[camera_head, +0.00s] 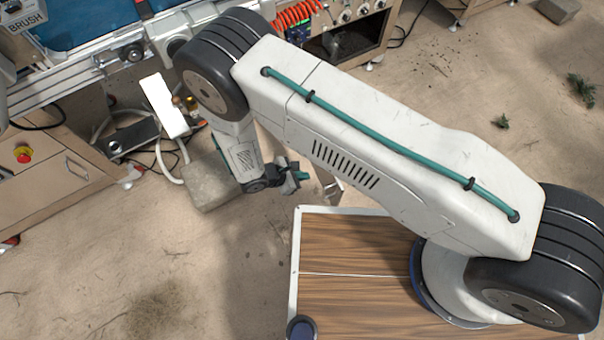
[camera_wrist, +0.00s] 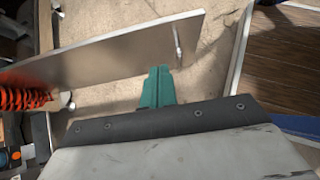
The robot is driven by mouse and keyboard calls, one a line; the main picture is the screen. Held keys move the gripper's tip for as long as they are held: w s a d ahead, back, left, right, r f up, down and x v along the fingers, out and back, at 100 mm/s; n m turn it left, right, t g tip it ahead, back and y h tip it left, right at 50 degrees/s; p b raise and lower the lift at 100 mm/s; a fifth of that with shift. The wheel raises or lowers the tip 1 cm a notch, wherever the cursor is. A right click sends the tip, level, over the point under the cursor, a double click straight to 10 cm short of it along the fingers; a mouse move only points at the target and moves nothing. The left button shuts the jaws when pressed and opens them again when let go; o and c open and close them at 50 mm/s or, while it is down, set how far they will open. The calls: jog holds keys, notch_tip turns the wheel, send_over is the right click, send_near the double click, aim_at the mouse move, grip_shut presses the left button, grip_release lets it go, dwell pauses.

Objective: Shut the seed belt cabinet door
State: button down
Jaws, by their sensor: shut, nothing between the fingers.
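The seed belt cabinet door (camera_wrist: 120,55) shows in the wrist view as a flat pale panel. It stands open, reaching out from the orange coil side at the left, with a metal handle (camera_wrist: 178,40) near its free end. In the head view my arm hides most of the door. My gripper (camera_wrist: 157,82) has its teal fingers shut with nothing between them. The fingertips are close beside the door's near edge in the wrist view; I cannot tell whether they touch. In the head view my gripper (camera_head: 296,178) hangs low, left of the wooden top.
The open cabinet front (camera_head: 348,42) with knobs and an orange coiled hose (camera_head: 297,15) is at the top. A grey block (camera_head: 206,184) lies on the sandy ground left of my gripper. A wood-patterned top (camera_head: 350,245) is at the bottom. Open ground lies at the lower left.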

jog(key=w+d+f, duration=0.3)
jog(key=d, duration=0.4)
jog(key=shift+w+f, duration=0.2)
jog(key=shift+f, duration=0.05)
